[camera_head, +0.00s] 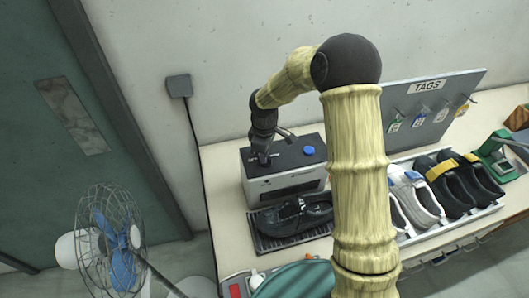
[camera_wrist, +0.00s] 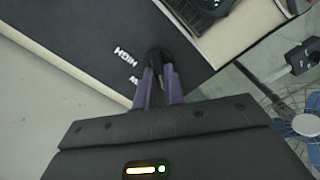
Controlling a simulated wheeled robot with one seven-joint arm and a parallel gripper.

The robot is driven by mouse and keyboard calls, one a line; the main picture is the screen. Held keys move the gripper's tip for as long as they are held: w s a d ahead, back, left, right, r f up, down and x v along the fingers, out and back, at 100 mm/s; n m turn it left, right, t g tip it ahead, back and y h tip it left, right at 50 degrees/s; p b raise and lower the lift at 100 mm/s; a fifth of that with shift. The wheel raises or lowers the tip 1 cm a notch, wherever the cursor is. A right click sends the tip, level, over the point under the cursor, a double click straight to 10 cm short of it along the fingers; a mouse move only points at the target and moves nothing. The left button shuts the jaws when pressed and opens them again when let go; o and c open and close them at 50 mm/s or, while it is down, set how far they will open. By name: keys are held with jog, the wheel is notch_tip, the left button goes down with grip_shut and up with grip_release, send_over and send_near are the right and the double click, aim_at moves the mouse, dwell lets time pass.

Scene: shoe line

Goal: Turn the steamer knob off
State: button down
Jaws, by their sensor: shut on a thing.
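The steamer (camera_head: 285,183) is a light grey box with a dark top, on the bench against the wall. Its dark top (camera_wrist: 60,40) fills much of the wrist view, with white lettering reading "HIGH" and another partly hidden mark beside the knob. The black knob (camera_wrist: 157,54) stands between my fingertips, partly covered by them. My gripper (camera_wrist: 158,80) is shut on the knob. In the head view my gripper (camera_head: 263,157) reaches down to the left part of the steamer's top; the knob is hidden there. The knob's exact setting cannot be told.
A blue round cap (camera_head: 309,150) sits on the steamer's top at right. A black shoe (camera_head: 295,215) lies on a tray in front. Several shoes, a TAGS board (camera_head: 428,108) and a green device (camera_head: 497,155) stand to the right. A fan (camera_head: 115,250) stands at left.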

jog(key=shift+r+n, duration=0.1)
jog(key=shift+n, duration=0.4)
jog(key=c, duration=1.5)
grip_release()
notch_tip(320, 180, up, 17)
jog(key=b, duration=0.3)
jog(key=shift+r, duration=0.15)
jog(key=shift+d, duration=0.1)
